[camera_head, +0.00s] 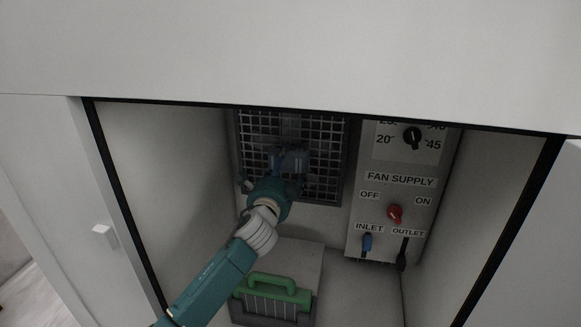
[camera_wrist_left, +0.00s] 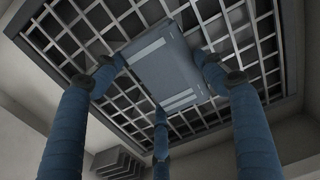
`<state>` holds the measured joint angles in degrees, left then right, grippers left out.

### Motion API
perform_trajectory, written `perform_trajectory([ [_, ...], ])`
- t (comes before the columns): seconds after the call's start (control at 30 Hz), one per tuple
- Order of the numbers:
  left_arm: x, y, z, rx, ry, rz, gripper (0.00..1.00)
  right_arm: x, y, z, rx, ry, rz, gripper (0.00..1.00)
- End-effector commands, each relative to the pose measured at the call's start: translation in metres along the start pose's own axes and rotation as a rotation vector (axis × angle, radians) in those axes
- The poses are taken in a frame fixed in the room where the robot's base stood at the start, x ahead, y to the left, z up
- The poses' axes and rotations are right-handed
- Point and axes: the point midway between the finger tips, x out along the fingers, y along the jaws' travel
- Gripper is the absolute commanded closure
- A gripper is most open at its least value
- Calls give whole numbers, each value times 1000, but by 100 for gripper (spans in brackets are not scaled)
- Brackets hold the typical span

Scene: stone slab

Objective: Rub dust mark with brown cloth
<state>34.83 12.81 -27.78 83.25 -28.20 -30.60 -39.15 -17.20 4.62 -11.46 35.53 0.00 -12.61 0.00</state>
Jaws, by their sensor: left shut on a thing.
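No brown cloth and no dust mark can be made out in either view. In the head view my left gripper (camera_head: 284,172) reaches into a cabinet, in front of a metal grille (camera_head: 330,185) on the back wall. In the left wrist view its blue fingers (camera_wrist_left: 163,85) are shut around a flat blue-grey block (camera_wrist_left: 165,62) with pale stripes. The block lies in front of the grille bars (camera_wrist_left: 110,22); whether it touches them I cannot tell. My right gripper is in neither view.
Below stands a box with a green handle (camera_head: 272,287). Cabinet side walls and the top edge bound the space.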

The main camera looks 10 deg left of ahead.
Motion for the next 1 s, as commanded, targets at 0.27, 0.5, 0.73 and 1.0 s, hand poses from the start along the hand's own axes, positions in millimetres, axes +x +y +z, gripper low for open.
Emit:
perform_trajectory([
  [0.27,0,-1,26,2,-5,1,50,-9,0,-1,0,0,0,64],
  [0.5,-1,0,37,1,-3,1,50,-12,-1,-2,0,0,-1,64],
  [0.73,0,-1,52,3,-4,0,50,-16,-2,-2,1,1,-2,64],
  [1.0,0,-1,74,0,-5,1,50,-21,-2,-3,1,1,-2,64],
])
